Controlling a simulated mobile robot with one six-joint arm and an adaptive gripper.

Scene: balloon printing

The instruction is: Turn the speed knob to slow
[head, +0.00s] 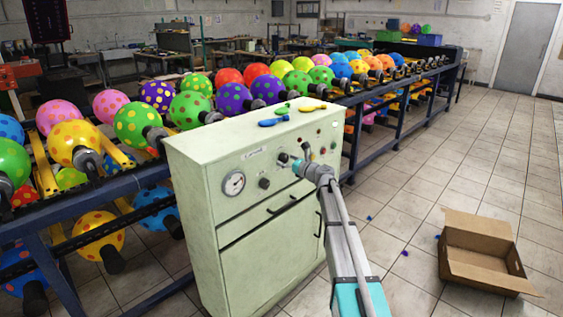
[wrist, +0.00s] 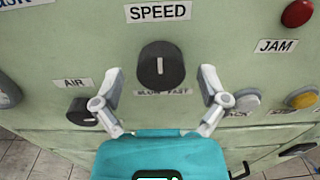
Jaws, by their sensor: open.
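The black round speed knob (wrist: 161,66) is on the pale green panel, under a SPEED label (wrist: 158,13). Its white mark stands about vertical. A small label below it reads SLOW and FAST, partly shaded. My gripper (wrist: 160,74) is open, with one finger on each side of the knob and gaps between fingers and knob. Whether the fingertips reach to the knob's depth is hard to tell. In the head view my gripper (head: 297,162) is at the front of the green cabinet (head: 262,237) and obscures that part of the panel.
An AIR knob (wrist: 80,111) is at lower left of the speed knob. A red button (wrist: 297,13), a yellow button (wrist: 302,97) and a pale button (wrist: 247,101) are to the right. An open cardboard box (head: 480,265) lies on the floor. Balloon racks stand behind the cabinet.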

